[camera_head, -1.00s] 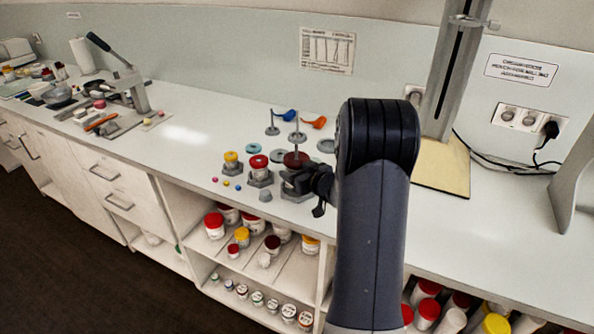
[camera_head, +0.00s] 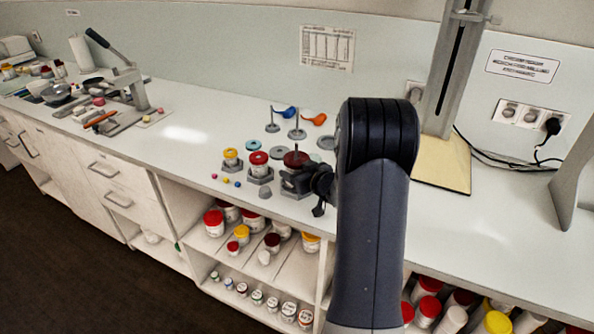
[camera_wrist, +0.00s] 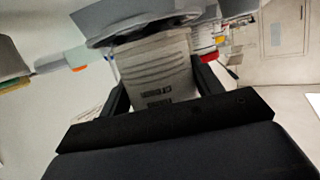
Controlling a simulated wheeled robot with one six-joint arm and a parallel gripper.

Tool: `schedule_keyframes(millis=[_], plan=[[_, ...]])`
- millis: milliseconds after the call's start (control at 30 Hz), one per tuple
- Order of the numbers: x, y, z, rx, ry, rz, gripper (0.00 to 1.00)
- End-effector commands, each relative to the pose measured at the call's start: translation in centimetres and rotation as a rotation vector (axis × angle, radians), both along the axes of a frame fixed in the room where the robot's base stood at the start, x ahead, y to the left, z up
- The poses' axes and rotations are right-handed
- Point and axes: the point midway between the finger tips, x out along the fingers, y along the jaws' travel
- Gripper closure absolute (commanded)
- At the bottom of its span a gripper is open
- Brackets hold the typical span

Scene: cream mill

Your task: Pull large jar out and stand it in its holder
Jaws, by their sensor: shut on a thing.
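The large jar has a dark red lid (camera_head: 295,159) in the head view. Its ridged white body (camera_wrist: 158,80) is between my gripper's two dark fingers in the wrist view. My gripper (camera_head: 298,181) is shut on the jar, and it hides most of the body in the head view. A grey holder (camera_head: 292,192) shows under the jar. In the wrist view, which looks upside down, a grey piece meets the jar's base end at the top. The jar looks about upright. I cannot tell whether its base is fully seated.
A red-lidded jar (camera_head: 259,158) and a yellow-lidded jar (camera_head: 231,154) stand in grey holders to the left. Small coloured balls (camera_head: 225,181) lie near the front edge. Blue and orange scoops (camera_head: 314,119) are behind. Open shelves below hold several jars.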

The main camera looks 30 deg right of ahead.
Motion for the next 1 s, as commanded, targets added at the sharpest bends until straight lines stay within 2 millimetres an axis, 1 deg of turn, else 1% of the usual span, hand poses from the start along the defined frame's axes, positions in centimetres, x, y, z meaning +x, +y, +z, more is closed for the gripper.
schedule_keyframes(millis=[300, 333, 600, 633, 767, 933, 1000], plan=[[0.02, 0.0, -0.69, 0.0, -0.001, 0.0, 0.66], [0.02, 0.0, -0.61, 0.0, -0.002, 0.0, 0.37], [0.01, 0.0, -0.6, 0.0, -0.001, 0.0, 0.15], [0.0, 0.0, -0.6, 0.0, -0.001, 0.0, 0.13], [0.0, 0.0, -0.61, 0.0, 0.0, 0.0, 0.13], [-0.01, 0.01, -0.68, 0.001, 0.001, 0.0, 0.01], [-0.02, 0.0, -0.66, 0.001, 0.001, 0.0, 0.0]])
